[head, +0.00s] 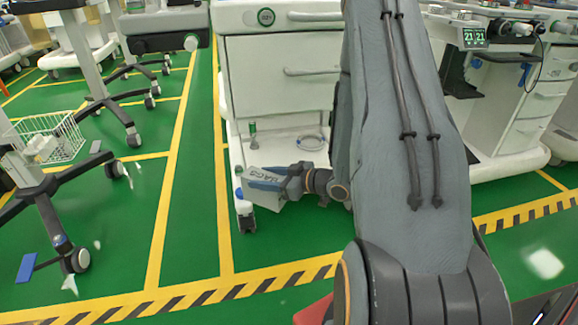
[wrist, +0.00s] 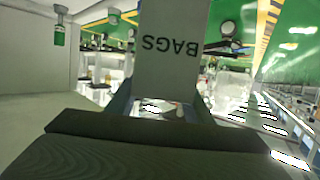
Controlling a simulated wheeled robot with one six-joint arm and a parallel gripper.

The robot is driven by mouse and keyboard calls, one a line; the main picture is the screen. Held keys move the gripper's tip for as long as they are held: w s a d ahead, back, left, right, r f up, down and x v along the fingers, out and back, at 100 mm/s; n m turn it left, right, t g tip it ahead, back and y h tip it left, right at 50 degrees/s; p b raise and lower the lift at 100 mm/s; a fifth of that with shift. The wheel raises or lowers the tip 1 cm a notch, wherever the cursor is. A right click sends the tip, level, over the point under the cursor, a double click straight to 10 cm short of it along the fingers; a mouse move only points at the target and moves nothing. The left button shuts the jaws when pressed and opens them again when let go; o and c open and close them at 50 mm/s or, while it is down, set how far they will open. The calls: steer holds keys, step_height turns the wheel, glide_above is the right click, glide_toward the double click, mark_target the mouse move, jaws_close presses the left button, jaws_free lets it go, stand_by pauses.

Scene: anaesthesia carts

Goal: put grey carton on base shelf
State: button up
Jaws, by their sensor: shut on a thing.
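The grey carton (head: 265,178), marked BAGS, is held in my gripper (head: 268,180) in front of the lower part of the middle cart. In the wrist view the carton (wrist: 170,45) stands out between the two fingers (wrist: 160,108), its lettering upside down. The base shelf (head: 285,152) is the white open shelf under the cart's drawers. My gripper is at its front edge, and part of the shelf is hidden behind my arm. I cannot tell whether the carton touches the shelf.
The bottle also shows in the wrist view (wrist: 60,35). The drawers (head: 280,72) overhang the shelf. Green floor (head: 190,220) is clear to the left.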

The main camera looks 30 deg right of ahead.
steer(key=w+d+m+t+h+b, duration=0.1)
steer(key=w+d+m+h+b, duration=0.1)
steer(key=w+d+m+h, duration=0.6)
steer(key=w+d+m+t+h+b, duration=0.15)
steer(key=w+d+h, duration=0.25)
steer(key=w+d, duration=0.95)
steer(key=shift+g, duration=0.35)
steer(key=w+a+f+b, duration=0.1)
steer(key=f, duration=0.2)
steer(key=w+a+f+b, duration=0.1)
steer(key=f+b, duration=0.1)
steer(key=f, duration=0.1)
steer(key=w+a+f+b, duration=0.1)
steer(key=f, duration=0.2)
steer(key=shift+w+f+b, duration=0.2)
steer(key=shift+f+b, duration=0.15)
steer(key=shift+r, duration=0.1)
steer(key=o, duration=1.4)
